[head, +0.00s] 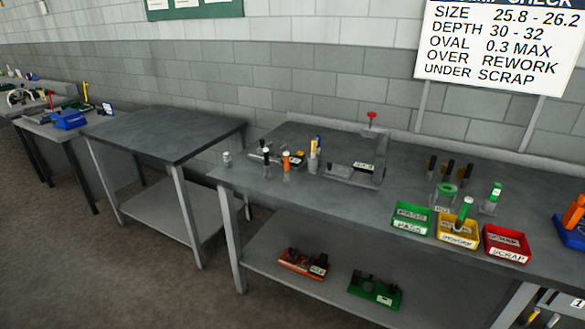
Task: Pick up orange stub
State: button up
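A small upright piece with an orange upper part and a greyish lower part, seemingly the orange stub (286,160), stands on the left part of the long grey bench (330,205). A similar piece with a black top (266,158) stands just left of it. A white piece (313,158) with blue and yellow behind it stands just to its right. Another orange object (574,212) sits in a blue holder at the right edge, partly cut off. My gripper is not in view.
A grey fixture (340,171) with a red knob (371,115) stands behind right. Green PASS (411,229), yellow REWORK (457,241) and red SCRAP (507,255) trays line the front right. The bench front before the stub is clear. An empty table (165,132) stands left.

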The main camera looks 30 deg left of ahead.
aim_at(286, 180)
jog(key=i+l+u, duration=0.15)
jog(key=i, duration=0.3)
jog(key=i+l+u, duration=0.15)
jog(key=i+l, duration=0.15)
jog(key=i, duration=0.2)
jog(key=u, duration=0.9)
